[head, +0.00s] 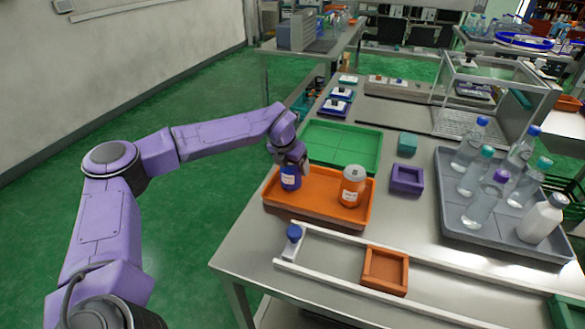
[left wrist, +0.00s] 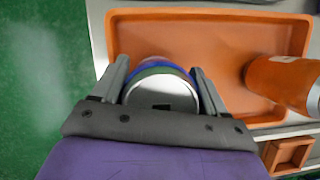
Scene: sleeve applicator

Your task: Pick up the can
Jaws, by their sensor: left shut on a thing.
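A blue can with a white label (head: 290,178) is at the left end of the orange tray (head: 320,212). In the left wrist view the can (left wrist: 160,88) shows its pale round top between my fingers. My left gripper (head: 290,164) comes down over the can from above and is shut on it, with one finger on each side (left wrist: 160,85). I cannot tell whether the can touches the tray floor. An orange can with a white top (head: 352,186) stands in the same tray to the right. It lies apart from my gripper. My right gripper is not in view.
A green tray (head: 343,145) lies behind the orange tray. A purple box (head: 407,179) and a grey tray (head: 480,225) with several bottles are to the right. A white rail track (head: 330,268) with an orange block (head: 385,270) runs along the front.

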